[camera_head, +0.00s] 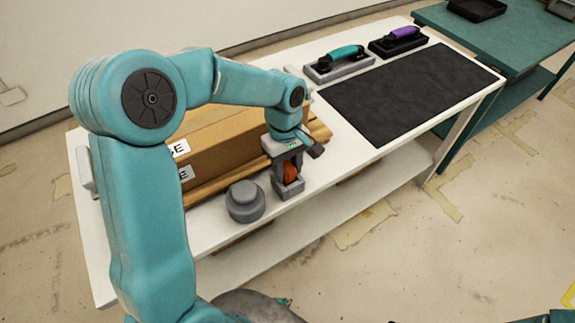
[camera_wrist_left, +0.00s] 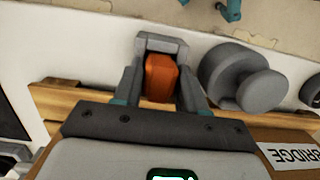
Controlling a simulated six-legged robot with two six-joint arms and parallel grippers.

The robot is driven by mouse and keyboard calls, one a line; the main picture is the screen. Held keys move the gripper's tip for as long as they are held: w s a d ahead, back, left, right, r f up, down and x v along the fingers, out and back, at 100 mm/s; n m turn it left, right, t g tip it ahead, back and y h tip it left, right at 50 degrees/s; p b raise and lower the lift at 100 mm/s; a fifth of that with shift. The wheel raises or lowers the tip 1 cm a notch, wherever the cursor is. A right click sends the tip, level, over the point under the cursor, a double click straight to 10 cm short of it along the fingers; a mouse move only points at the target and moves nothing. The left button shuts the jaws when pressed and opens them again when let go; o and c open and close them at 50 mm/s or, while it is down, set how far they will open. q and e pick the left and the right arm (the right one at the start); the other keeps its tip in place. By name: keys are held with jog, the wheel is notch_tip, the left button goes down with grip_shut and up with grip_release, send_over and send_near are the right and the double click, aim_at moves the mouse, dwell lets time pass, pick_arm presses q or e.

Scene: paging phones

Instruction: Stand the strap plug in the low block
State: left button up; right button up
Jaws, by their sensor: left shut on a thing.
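My left gripper (camera_head: 290,178) points down at the near edge of the white table and is shut on the orange strap plug (camera_head: 291,172). In the left wrist view the plug (camera_wrist_left: 160,76) sits between the two grey fingers (camera_wrist_left: 160,92). The small grey low block (camera_head: 290,190) is directly below the plug, and its rim (camera_wrist_left: 163,43) shows just past the plug in the wrist view. The plug looks upright. Its lower end is hidden, so I cannot tell how deep it is in the block. My right gripper is not in view.
A round grey stepped piece (camera_head: 245,201) stands close left of the block. A brown carton (camera_head: 225,137) on wooden slats is behind. A black mat (camera_head: 405,92) and two handled tools, teal (camera_head: 340,62) and purple (camera_head: 398,40), lie farther right.

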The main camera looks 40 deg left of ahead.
aim_at(285, 163)
pick_arm(q)
jog(key=shift+f, duration=0.4)
jog(key=o, duration=0.9)
jog(key=shift+r, duration=0.15)
jog(key=r+p, duration=0.2)
jog(key=r, duration=0.1)
jog(key=r+p, duration=0.3)
jog(key=r, duration=0.1)
jog(key=a+r+p, duration=0.1)
jog(key=r+p, duration=0.2)
jog(key=shift+w+a+r, duration=0.1)
jog(key=shift+w+r, duration=0.25)
jog(key=shift+r, duration=0.05)
